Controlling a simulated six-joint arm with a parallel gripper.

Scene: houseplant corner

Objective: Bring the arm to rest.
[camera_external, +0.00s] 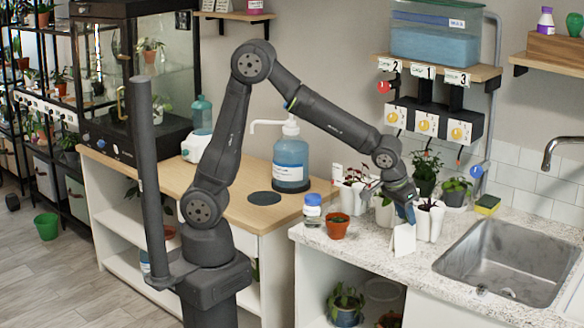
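My gripper (408,211) is at the end of my outstretched arm, over the speckled counter (375,258) among small potted plants. A white plant pot (430,222) stands just right of the gripper, and a small white card (404,240) stands just below it. The fingers are small and partly hidden here, so I cannot tell whether they are open or hold anything. I cannot tell whether the gripper touches the pot or the card.
A large blue pump bottle (290,162) stands under my forearm. A shelf with numbered dispensers (428,124) hangs above the counter.

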